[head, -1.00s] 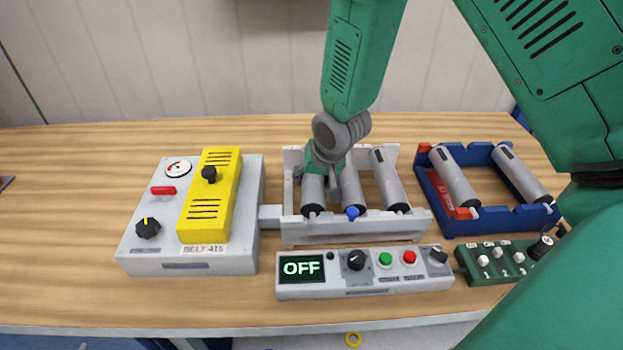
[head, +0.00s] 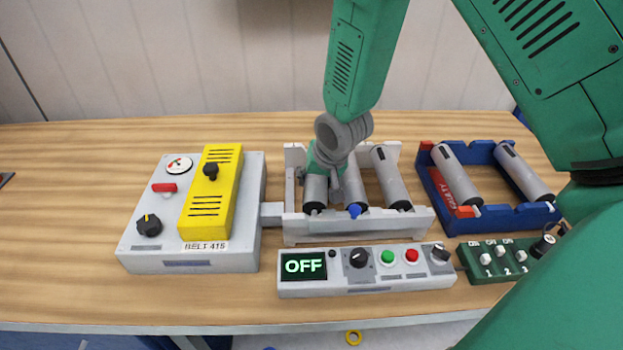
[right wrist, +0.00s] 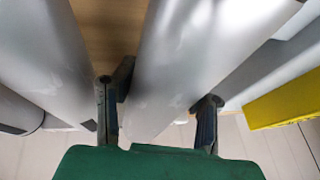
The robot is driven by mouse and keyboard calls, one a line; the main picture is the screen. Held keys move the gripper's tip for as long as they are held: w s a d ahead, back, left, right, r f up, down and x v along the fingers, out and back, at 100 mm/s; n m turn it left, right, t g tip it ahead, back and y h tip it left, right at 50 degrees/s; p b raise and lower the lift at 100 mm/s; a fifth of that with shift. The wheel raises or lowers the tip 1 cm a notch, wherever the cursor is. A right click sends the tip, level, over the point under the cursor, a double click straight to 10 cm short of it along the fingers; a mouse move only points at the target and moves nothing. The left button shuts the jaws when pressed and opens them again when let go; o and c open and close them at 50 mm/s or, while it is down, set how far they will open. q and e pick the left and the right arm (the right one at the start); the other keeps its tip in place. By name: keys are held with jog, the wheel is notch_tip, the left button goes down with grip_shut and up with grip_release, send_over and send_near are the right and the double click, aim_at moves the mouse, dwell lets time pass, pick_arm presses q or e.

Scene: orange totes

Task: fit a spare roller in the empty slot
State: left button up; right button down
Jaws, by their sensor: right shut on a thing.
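The pale grey frame (head: 358,228) stands at the table's middle with three grey rollers. The left roller (head: 314,194) is partly hidden under my right gripper (head: 326,187). A blue rack (head: 510,220) at right holds two more rollers (head: 455,175) (head: 525,172). My left gripper is not in view.
A grey box with a yellow cover (head: 208,200) adjoins the frame on the left. A control panel (head: 365,270) reading OFF lies in front, and a green switch box (head: 500,262) at right. The rack has a red FAULTY label (head: 464,203).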

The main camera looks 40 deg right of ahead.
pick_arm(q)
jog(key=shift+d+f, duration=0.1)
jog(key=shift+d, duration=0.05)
pick_arm(e)
jog(key=shift+s+d+f, duration=0.3)
jog(key=shift+f, duration=0.3)
jog(key=c, duration=0.7)
grip_release()
jog(key=shift+c, duration=0.2)
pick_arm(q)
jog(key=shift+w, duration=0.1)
pick_arm(e)
jog(key=shift+a, duration=0.1)
jog(key=shift+r, duration=0.2)
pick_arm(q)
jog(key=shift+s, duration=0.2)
pick_arm(e)
jog(key=shift+w+a+v, duration=0.1)
jog(key=shift+w+v, duration=0.05)
jog(key=shift+v, duration=2.75)
jog(key=shift+w+a+v, duration=0.1)
jog(key=shift+v, duration=2.85)
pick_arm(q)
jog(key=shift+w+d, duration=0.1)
pick_arm(e)
jog(key=shift+r, duration=0.1)
